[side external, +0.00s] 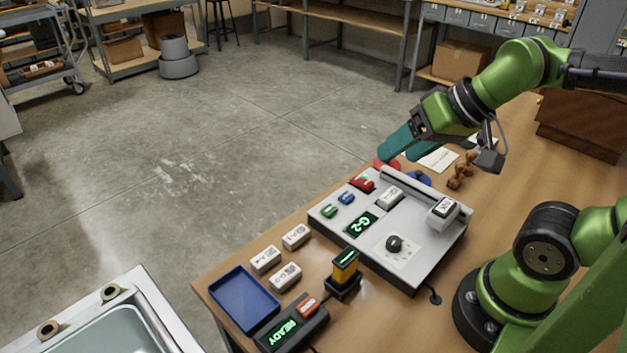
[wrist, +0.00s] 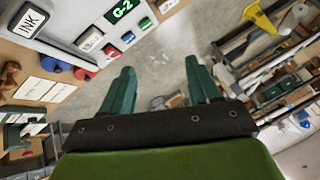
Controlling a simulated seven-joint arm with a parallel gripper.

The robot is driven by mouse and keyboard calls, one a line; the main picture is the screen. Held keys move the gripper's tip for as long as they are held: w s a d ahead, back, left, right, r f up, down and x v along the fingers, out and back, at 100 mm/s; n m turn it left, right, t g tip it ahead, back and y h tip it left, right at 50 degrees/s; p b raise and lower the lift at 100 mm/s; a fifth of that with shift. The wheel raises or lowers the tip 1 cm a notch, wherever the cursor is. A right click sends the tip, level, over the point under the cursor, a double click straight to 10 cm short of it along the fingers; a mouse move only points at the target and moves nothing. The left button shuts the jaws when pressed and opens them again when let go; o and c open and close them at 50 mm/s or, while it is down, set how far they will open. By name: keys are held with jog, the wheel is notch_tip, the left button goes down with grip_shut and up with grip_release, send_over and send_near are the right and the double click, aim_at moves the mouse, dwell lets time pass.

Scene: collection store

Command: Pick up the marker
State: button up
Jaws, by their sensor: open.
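I cannot pick out a marker for certain in either view. My gripper (side external: 405,150) is open and empty, with teal fingers, above the far end of the workbench in the side view. In the wrist view the fingers of my gripper (wrist: 160,68) are spread apart with grey floor between them. A red round piece (side external: 386,164) and a blue round piece (side external: 421,179) lie on the bench below the gripper, partly hidden. In the wrist view the red piece (wrist: 82,73) and blue piece (wrist: 55,65) lie left of the fingers.
A grey console (side external: 415,240) with a G-2 display and an INK block (side external: 443,208) fills mid-bench. A brown figurine (side external: 461,172) lies far right.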

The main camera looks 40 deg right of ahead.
jog(key=n+g+h, duration=0.2)
jog(key=n+g, duration=0.5)
jog(key=n, duration=1.5)
send_over(391, 194)
notch_tip(391, 194, down, 15)
jog(key=shift+w+a+r, duration=0.1)
jog(key=shift+w+a, duration=0.05)
jog(key=shift+f, duration=2.75)
